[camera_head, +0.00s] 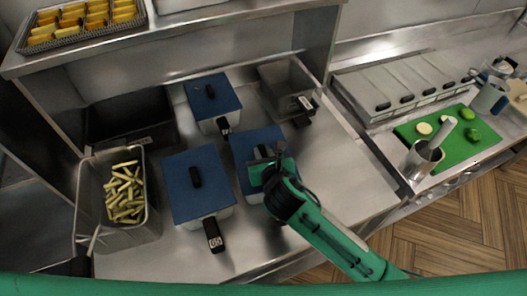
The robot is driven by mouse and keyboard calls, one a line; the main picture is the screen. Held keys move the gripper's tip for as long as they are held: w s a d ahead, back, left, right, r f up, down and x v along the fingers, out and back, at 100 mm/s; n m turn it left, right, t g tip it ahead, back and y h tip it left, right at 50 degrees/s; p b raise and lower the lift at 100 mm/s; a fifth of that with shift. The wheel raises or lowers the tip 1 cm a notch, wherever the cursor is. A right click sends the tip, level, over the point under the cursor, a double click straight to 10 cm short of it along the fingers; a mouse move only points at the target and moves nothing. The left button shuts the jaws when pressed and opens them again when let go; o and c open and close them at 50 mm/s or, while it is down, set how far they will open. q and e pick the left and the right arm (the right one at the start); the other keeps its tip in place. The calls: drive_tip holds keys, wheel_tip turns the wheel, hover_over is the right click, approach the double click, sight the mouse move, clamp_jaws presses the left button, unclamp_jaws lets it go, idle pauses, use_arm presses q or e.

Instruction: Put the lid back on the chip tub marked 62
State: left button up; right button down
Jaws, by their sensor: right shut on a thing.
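My right gripper (268,165) is shut on the knob area of a blue lid (248,143). A grey tub side (255,198) shows just below this lid; I cannot tell whether the lid rests on it or is a little above. An open metal tub (280,75) without a lid stands behind it to the right, with a black handle and a number tag (305,103) too small to read surely. Two more tubs carry blue lids: one at the front (182,170) and one behind (205,90). Their tags are not surely readable. My left gripper is not in view.
A metal fryer basket of chips (145,225) stands at the left beside a dark well (130,120). A shelf (180,30) with a tray of yellow pieces (85,27) overhangs the back. The steel counter (345,170) right of my gripper is clear. A green board (455,150) lies at the right.

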drive_tip(key=shift+f, duration=0.1)
drive_tip(key=c, duration=1.3)
unclamp_jaws()
drive_tip(key=shift+o, duration=0.2)
drive_tip(key=shift+s+d, duration=0.15)
drive_tip(key=shift+s, duration=0.45)
drive_tip(key=v, duration=0.4)
drive_tip(key=b+v, duration=0.1)
drive_tip(key=v, duration=0.3)
drive_tip(key=b+v, duration=0.1)
drive_tip(key=v, duration=0.3)
drive_tip(key=shift+s+r, duration=0.2)
drive_tip(key=shift+r, duration=0.25)
